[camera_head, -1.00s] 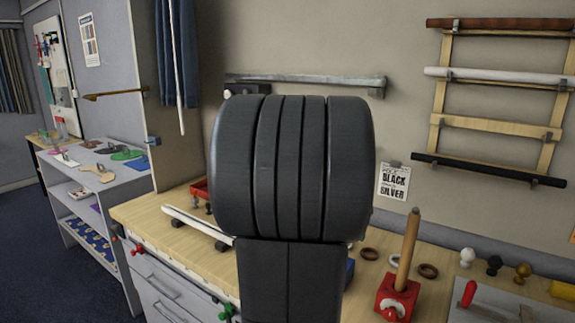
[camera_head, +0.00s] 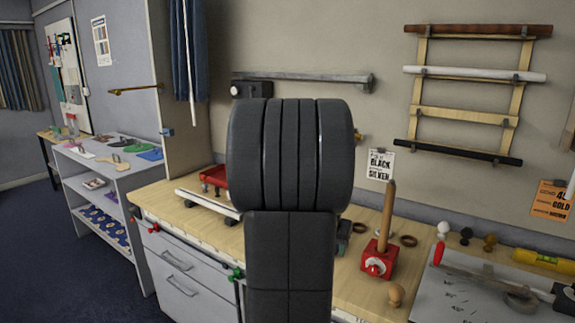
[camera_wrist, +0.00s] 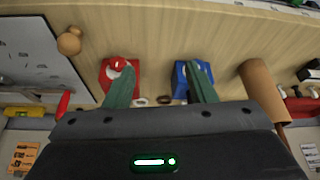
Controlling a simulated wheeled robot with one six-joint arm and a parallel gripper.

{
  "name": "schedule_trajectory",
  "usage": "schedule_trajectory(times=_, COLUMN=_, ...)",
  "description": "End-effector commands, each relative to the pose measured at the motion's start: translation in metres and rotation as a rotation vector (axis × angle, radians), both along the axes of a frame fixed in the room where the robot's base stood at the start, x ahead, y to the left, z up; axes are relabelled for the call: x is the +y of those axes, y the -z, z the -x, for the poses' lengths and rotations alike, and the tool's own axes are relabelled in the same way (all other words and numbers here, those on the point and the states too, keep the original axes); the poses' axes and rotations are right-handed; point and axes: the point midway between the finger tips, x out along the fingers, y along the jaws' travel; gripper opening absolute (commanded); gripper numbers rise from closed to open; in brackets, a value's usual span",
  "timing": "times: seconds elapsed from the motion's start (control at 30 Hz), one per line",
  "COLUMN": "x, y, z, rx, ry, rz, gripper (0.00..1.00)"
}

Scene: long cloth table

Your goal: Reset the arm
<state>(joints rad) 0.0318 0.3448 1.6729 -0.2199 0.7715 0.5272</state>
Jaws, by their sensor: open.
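My arm (camera_head: 290,160) stands dark and upright in the middle of the head view and covers part of the wooden workbench; my gripper is hidden there. In the wrist view my gripper (camera_wrist: 160,70) shows two green fingers spread apart with nothing held between them. Beyond the left finger is a red block (camera_wrist: 108,75), and beyond the right finger a blue block (camera_wrist: 179,76). The fingers overlap both blocks in the picture; I cannot tell whether they touch.
On the workbench (camera_head: 350,290) stand a red block with an upright wooden rod (camera_head: 388,215), a wooden knob (camera_head: 395,294) and a grey board (camera_head: 460,290). A rod rack (camera_head: 465,116) hangs on the wall. A grey shelf (camera_head: 105,175) stands left, with open floor before it.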

Motion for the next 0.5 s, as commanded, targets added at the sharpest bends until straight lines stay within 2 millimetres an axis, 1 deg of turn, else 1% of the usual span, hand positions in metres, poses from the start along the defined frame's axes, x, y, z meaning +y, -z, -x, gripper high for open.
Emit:
schedule_trajectory(times=0.03, x=0.006, y=0.011, z=-0.003, rx=0.006, ry=-0.022, rz=0.0, gripper=0.5)
schedule_trajectory(times=0.3, x=0.031, y=0.057, z=-0.017, rx=0.006, ry=-0.123, rz=0.0, gripper=0.5)
schedule_trajectory(times=0.5, x=0.045, y=0.082, z=-0.024, rx=0.003, ry=-0.178, rz=0.0, gripper=0.5)
